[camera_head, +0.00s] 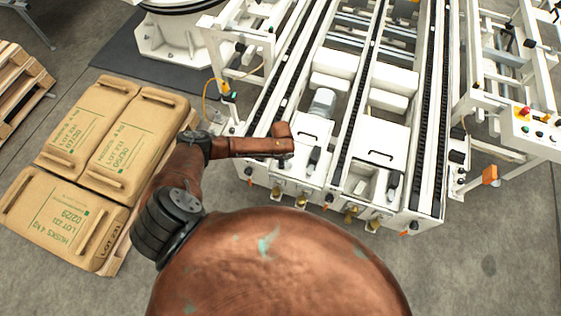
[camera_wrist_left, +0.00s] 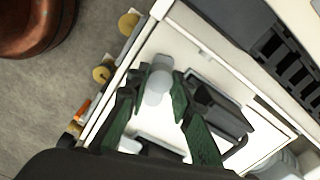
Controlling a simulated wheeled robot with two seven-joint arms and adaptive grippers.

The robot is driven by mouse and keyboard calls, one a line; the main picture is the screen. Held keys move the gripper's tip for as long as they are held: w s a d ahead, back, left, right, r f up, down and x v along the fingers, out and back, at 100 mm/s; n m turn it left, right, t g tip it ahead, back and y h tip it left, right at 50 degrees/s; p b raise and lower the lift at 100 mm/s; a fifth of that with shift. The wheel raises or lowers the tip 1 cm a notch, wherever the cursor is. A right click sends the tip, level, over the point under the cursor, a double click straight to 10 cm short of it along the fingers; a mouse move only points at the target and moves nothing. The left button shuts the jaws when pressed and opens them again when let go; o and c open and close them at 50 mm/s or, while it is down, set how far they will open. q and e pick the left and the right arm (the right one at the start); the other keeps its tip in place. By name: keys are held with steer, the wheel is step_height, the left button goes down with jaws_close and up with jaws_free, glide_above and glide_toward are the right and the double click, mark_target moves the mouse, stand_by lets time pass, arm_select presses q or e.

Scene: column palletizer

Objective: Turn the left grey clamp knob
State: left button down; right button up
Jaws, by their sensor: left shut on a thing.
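The grey clamp knob (camera_wrist_left: 156,88) shows in the left wrist view as a pale rounded knob on the white top of the conveyor frame. My left gripper (camera_wrist_left: 157,74) has one green finger on each side of it and is shut on it. In the head view my left arm comes in from the left and ends above the near left part of the conveyor. There my wrist hides the fingers and the knob. My right gripper is in neither view.
The white conveyor frame (camera_head: 348,190) has dark chain rails, a motor (camera_head: 322,103) and yellow feet along its near edge. A dark grey block (camera_wrist_left: 222,110) stands close to the right finger. Brown sacks (camera_head: 66,222) lie at left. Bare floor (camera_head: 490,255) shows at right.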

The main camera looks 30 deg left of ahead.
arm_select(q)
steer(key=n+p, duration=0.2)
steer(key=n, duration=0.1)
steer(key=shift+d+r+n+p, duration=0.1)
steer(key=shift+n+p, duration=0.3)
steer(key=n+p, duration=0.2)
steer(key=n, duration=0.1)
steer(key=shift+n, duration=0.3)
steer(key=n+p, duration=0.2)
steer(key=n, duration=0.1)
steer(key=shift+n, duration=0.3)
steer(key=shift+n+p, duration=0.5)
steer(key=shift+n, duration=1)
steer(key=c, duration=1.7)
jaws_free()
